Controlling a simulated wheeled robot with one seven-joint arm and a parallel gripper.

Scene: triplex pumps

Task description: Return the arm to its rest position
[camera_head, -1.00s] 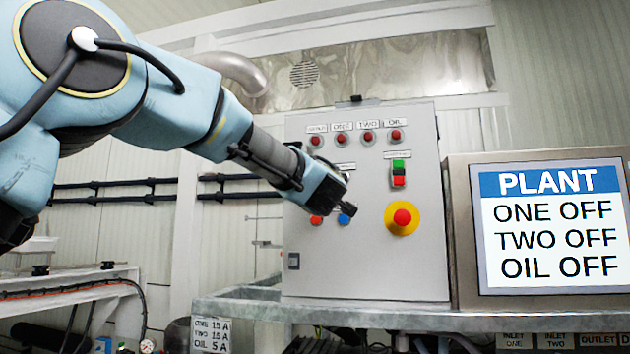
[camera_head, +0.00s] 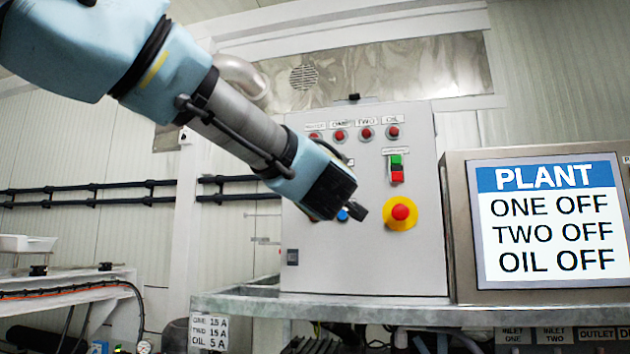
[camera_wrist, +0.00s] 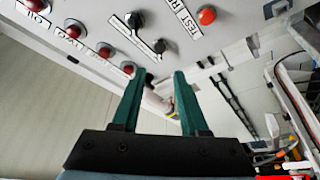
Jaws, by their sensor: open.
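My gripper (camera_head: 358,212) is in front of the grey control panel (camera_head: 400,260) in the head view, left of the yellow-and-red emergency stop button (camera_head: 400,213). My arm reaches in from the upper left. In the wrist view my gripper (camera_wrist: 158,85) shows two dark green fingers standing apart with nothing between them. The panel face (camera_wrist: 110,15) lies across the top of that view. A blue button (camera_head: 342,215) is partly covered by my gripper.
The screen (camera_head: 548,220) reads PLANT, ONE OFF, TWO OFF, OIL OFF. A metal bench (camera_head: 400,312) runs below the panel. Red lamps (camera_head: 367,133) and a green-and-red switch (camera_head: 396,168) are on the panel. A shelf (camera_head: 60,283) stands at left.

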